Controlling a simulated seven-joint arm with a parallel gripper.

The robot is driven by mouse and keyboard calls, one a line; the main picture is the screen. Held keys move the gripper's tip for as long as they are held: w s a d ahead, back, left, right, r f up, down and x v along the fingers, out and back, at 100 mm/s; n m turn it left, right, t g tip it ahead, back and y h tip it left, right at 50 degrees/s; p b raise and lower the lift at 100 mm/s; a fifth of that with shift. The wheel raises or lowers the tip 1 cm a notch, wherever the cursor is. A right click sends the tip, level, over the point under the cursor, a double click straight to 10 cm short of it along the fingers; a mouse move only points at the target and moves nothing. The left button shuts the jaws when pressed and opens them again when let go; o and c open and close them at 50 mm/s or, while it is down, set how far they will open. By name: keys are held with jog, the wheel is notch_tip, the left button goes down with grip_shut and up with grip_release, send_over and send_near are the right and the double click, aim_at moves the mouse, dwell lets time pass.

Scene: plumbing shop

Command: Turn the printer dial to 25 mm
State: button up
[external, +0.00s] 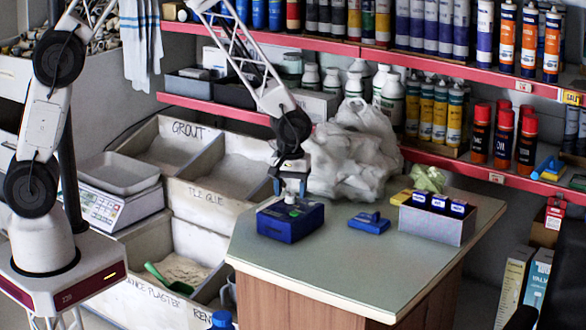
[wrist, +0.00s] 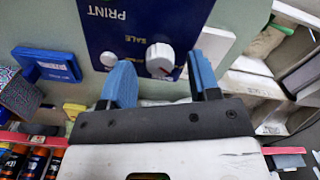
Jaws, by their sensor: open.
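The blue printer (external: 290,222) stands on the left part of the counter. Its white round dial (wrist: 160,57) shows in the wrist view, with a dark mark on it and the words PRINT and SALE printed nearby on the blue face. The mark's setting is too small to read. My gripper (external: 289,190) is right above the printer, pointing down. In the wrist view its two blue fingers (wrist: 160,82) are apart, one to each side of the dial with gaps. I cannot tell whether they are level with the dial. A second knob (wrist: 109,60) sits to the left, partly hidden behind the left finger.
A blue block-like item (external: 369,223) lies right of the printer. A grey box with blue packets (external: 437,222) stands further right. A white plastic bag (external: 352,155) is close behind my gripper. The counter front (external: 340,265) is clear.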

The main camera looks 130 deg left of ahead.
jog(key=shift+f, duration=0.5)
jog(key=c, duration=0.9)
jog(key=shift+m, duration=0.3)
jog(key=m, duration=1.1)
